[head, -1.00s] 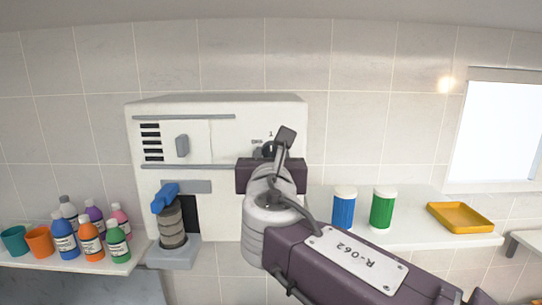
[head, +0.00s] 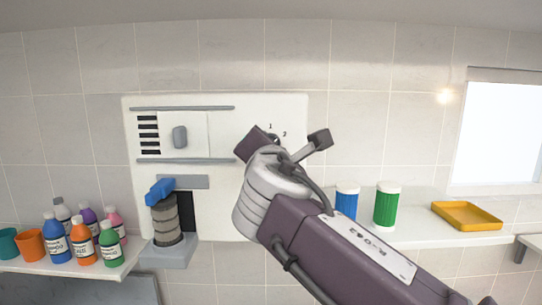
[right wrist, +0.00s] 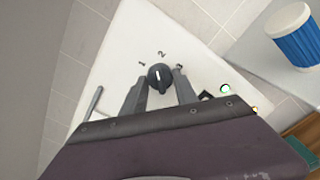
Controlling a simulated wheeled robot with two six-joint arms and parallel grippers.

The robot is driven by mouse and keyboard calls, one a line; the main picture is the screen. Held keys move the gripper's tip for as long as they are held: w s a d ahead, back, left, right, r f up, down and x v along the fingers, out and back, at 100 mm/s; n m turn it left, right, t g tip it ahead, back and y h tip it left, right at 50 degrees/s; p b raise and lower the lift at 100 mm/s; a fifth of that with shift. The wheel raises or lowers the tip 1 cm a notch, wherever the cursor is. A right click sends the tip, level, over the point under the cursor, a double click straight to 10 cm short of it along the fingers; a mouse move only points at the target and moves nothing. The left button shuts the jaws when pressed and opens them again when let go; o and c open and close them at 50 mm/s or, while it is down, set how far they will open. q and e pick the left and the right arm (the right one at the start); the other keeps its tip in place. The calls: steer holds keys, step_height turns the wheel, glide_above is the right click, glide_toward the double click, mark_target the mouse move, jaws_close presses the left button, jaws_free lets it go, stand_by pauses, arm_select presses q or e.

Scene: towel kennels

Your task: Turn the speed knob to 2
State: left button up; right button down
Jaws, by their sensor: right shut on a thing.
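The speed knob (right wrist: 160,77) is a round dark dial on a white panel, with the numerals 1, 2 and 3 printed around it. Its pale pointer line is directed up, roughly toward the 2 (right wrist: 162,54). My right gripper (right wrist: 160,92) has one finger on each side of the knob and is shut on it. In the head view the right gripper covers most of the knob; the numerals 1 (head: 270,126) and 2 (head: 284,134) show above it on the white machine (head: 225,215). My left gripper is not in view.
Several bottles (head: 84,240) and cups stand on the left shelf. Blue (head: 346,204) and green (head: 386,207) canisters and a yellow tray (head: 467,216) are on the right shelf.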

steer(key=shift+m+b, duration=0.65)
steer(key=shift+m, duration=0.85)
steer(key=c, duration=1)
jaws_free()
steer(key=shift+o, duration=0.2)
steer(key=s+b, duration=0.3)
steer(key=s, duration=0.6)
steer(key=shift+b, duration=0.4)
